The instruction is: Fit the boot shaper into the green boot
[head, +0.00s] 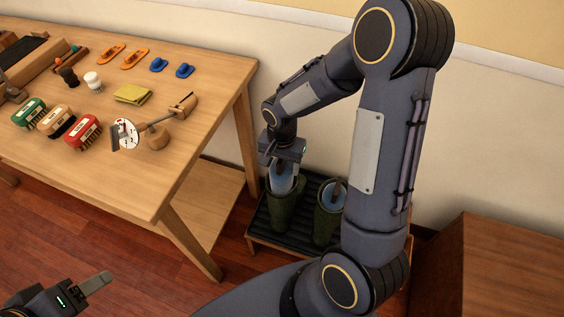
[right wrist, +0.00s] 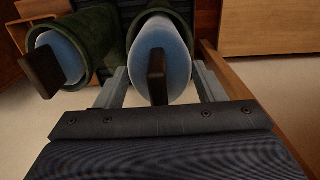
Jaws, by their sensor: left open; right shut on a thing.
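Two green boots stand on a low rack: the left boot (head: 285,210) and the right boot (head: 325,222). My right gripper (head: 283,160) points down over the left boot, its fingers on both sides of a pale blue boot shaper (right wrist: 164,50) with a dark handle. That shaper (head: 282,179) sits partly inside the boot's shaft, its upper part showing above the rim. A second shaper (head: 331,193) with a brown handle is in the right boot; it also shows in the right wrist view (right wrist: 62,48). My left gripper (head: 92,288) is open and empty at the lower left.
The rack's dark ribbed mat (head: 262,224) lies under the boots. A wooden table (head: 190,150) to the left holds brushes, a yellow cloth (head: 133,94) and shoe forms. A brown cabinet (head: 490,265) stands at the right. A wall is behind.

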